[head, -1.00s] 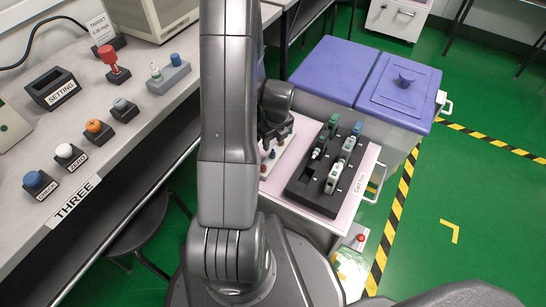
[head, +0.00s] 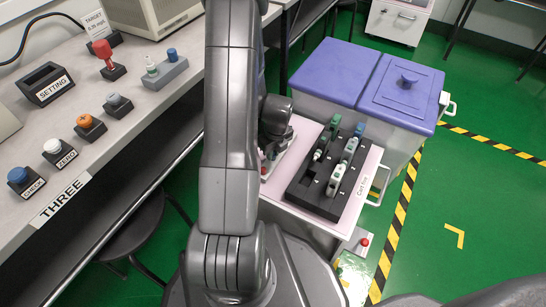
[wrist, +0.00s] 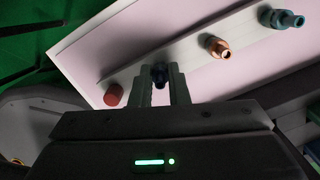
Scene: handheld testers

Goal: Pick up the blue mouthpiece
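The blue mouthpiece (wrist: 161,75) is a small dark blue piece in the wrist view, between the tips of my gripper's two fingers. It lines up with the other small pieces along a pale strip (wrist: 127,75). In the head view my gripper (head: 272,148) is over the left side of the cart top, and my arm hides most of the strip.
A red piece (wrist: 113,95) stands left of the fingers; a copper piece (wrist: 217,46) and a teal piece (wrist: 282,19) stand right. A black rack (head: 322,190) with several testers fills the right of the pink cart top (head: 368,168). Purple-lidded bins (head: 333,70) stand behind.

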